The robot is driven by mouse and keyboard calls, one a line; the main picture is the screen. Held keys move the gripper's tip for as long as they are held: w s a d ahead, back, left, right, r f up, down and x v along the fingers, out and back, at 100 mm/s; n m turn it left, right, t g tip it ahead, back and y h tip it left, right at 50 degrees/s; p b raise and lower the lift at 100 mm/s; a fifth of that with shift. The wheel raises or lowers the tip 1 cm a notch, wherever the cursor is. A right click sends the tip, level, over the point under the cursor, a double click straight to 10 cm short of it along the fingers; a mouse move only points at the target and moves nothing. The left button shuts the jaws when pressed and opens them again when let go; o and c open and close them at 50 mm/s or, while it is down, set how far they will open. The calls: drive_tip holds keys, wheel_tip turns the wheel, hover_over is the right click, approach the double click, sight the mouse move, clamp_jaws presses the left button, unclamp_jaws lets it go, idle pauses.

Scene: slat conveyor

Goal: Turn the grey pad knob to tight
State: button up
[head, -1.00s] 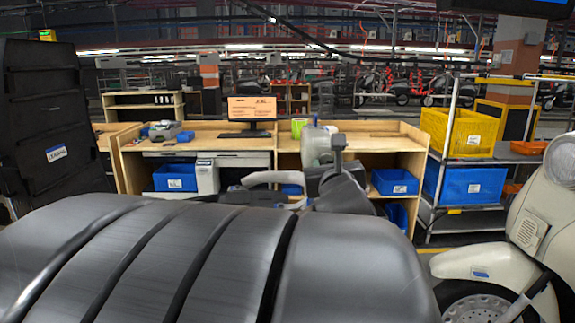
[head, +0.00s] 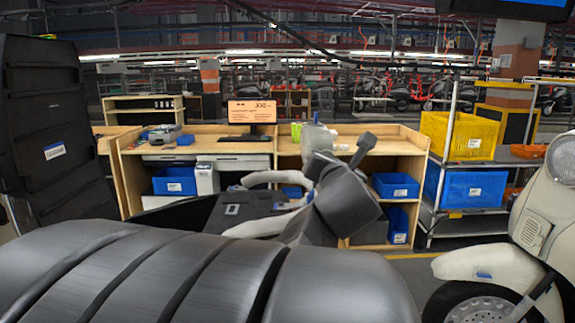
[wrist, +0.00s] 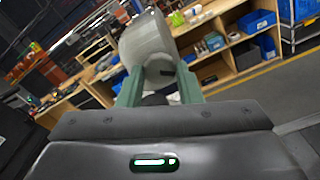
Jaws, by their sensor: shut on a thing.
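In the wrist view, my gripper (wrist: 155,82) has two green fingers, one on each side of a light grey rounded knob (wrist: 148,45). The fingers are shut on it. A short dark mark shows low on the knob's face. The fingertips' exact contact is partly hidden by the knob and the gripper's own body. The pad and any tight mark cannot be made out. In the head view, neither the fingers nor the knob can be picked out clearly behind the large dark grey ribbed shape in front.
A wooden workbench (head: 230,150) with blue bins (head: 175,181) stands behind. A rack at right holds a yellow crate (head: 470,135). A cream scooter (head: 545,215) stands at the right edge. A tall black panel (head: 45,110) stands at left. Grey floor shows before the rack.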

drive_tip(key=shift+m+p, duration=3.35)
drive_tip(key=shift+m, duration=11.15)
drive_tip(key=o, duration=1)
